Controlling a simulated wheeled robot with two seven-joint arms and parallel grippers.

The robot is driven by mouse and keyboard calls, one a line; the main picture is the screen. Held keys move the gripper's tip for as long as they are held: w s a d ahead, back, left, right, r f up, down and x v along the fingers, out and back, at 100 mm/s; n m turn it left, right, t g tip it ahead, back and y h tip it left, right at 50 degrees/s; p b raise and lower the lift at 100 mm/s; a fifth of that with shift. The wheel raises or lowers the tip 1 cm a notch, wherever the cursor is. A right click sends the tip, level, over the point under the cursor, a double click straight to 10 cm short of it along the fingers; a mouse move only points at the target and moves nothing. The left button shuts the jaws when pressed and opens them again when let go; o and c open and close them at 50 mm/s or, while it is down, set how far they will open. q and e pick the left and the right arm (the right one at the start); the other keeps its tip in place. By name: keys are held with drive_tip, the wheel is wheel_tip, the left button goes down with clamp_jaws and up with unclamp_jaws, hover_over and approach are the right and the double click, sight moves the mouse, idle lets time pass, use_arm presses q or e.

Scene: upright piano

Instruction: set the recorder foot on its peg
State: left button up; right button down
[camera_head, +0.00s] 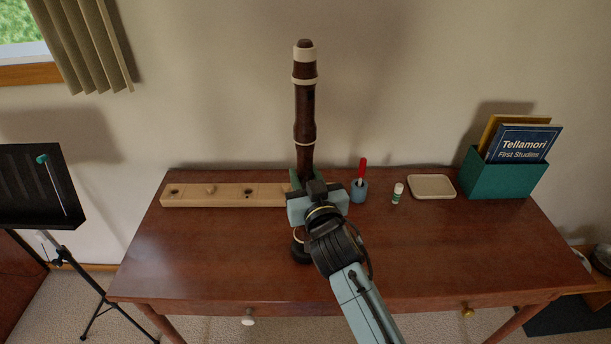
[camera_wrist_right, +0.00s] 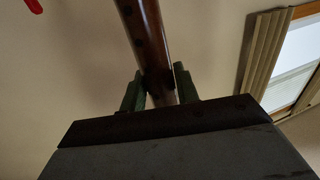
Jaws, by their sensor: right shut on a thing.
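A dark brown recorder with cream rings (camera_head: 305,110) stands upright in the middle of the head view. My right gripper (camera_head: 305,178) is shut on its lower body; the wrist view also shows the recorder tube (camera_wrist_right: 147,40) between the green fingers (camera_wrist_right: 160,92). Below the gripper, a dark recorder foot with a pale ring (camera_head: 299,248) shows in line with the tube. The gripper hides the part between, so I cannot tell whether they are joined. A pale wooden peg block (camera_head: 225,202) lies behind and left, with a short peg and dark spots on top. My left gripper is out of view.
On the brown table (camera_head: 430,245), right of the gripper, stand a blue cup with a red-handled tool (camera_head: 359,190), a small white tube (camera_head: 397,194), a cream dish (camera_head: 432,186) and a green book box (camera_head: 502,175). A music stand (camera_head: 40,190) is left. The front table is mostly clear.

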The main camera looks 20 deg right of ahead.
drive_tip(key=shift+f+b, duration=0.55)
drive_tip(key=shift+f, duration=0.15)
idle(0.5)
drive_tip(key=c, duration=1)
unclamp_jaws()
drive_tip(key=shift+o, duration=0.2)
drive_tip(key=s, duration=1.3)
drive_tip(key=shift+s+a, duration=0.15)
drive_tip(key=shift+s, duration=0.05)
